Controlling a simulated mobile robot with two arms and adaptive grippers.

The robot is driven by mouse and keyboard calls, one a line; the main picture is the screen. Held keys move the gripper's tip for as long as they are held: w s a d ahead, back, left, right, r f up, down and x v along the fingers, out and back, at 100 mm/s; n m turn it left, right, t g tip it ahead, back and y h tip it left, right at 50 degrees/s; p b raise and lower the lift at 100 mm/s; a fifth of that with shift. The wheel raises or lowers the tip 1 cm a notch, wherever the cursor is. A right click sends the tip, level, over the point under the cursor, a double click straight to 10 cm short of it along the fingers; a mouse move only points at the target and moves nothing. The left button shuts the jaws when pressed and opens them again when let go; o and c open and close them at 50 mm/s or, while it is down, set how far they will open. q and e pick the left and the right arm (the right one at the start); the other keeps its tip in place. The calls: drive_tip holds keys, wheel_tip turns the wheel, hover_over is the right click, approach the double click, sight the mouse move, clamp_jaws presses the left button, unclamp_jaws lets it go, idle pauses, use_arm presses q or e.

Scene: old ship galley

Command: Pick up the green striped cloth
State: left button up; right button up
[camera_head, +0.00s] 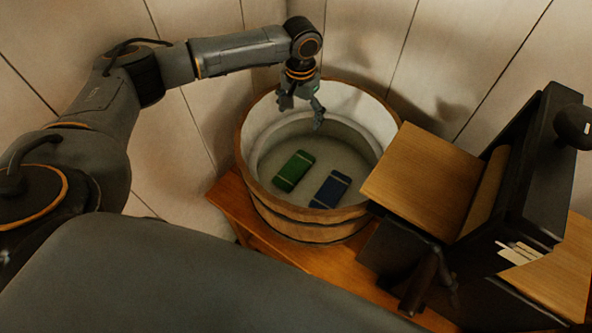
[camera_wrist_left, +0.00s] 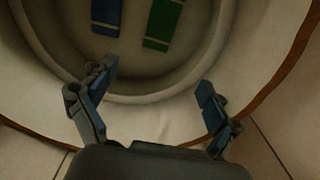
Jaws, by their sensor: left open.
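The green striped cloth (camera_head: 293,171) lies flat on the floor of a round wooden tub (camera_head: 305,229), left of a blue striped cloth (camera_head: 330,189). In the left wrist view the green cloth (camera_wrist_left: 163,24) is at the top, with the blue cloth (camera_wrist_left: 106,16) to its left. My left gripper (camera_head: 303,113) is open and empty. It hangs over the far side of the tub, behind and above the cloths and apart from them. In the left wrist view its fingers (camera_wrist_left: 158,82) are spread wide below the green cloth. My right gripper is not in view.
The tub has a raised wooden rim and a pale inside wall. It stands on a wooden bench (camera_head: 228,200) in a corner of plank walls (camera_head: 455,60). A dark box-like thing with a tilted wooden board (camera_head: 424,178) stands close on the tub's right.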

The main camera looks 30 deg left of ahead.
use_arm(q)
drive_tip(key=b, duration=0.7)
hover_over(299, 163)
wheel_tip(299, 163, down, 8)
wheel_tip(299, 163, down, 14)
drive_tip(key=shift+r+b, duration=0.15)
drive_tip(key=shift+b, duration=0.25)
drive_tip(key=shift+c, duration=0.4)
drive_tip(key=c, duration=1.2)
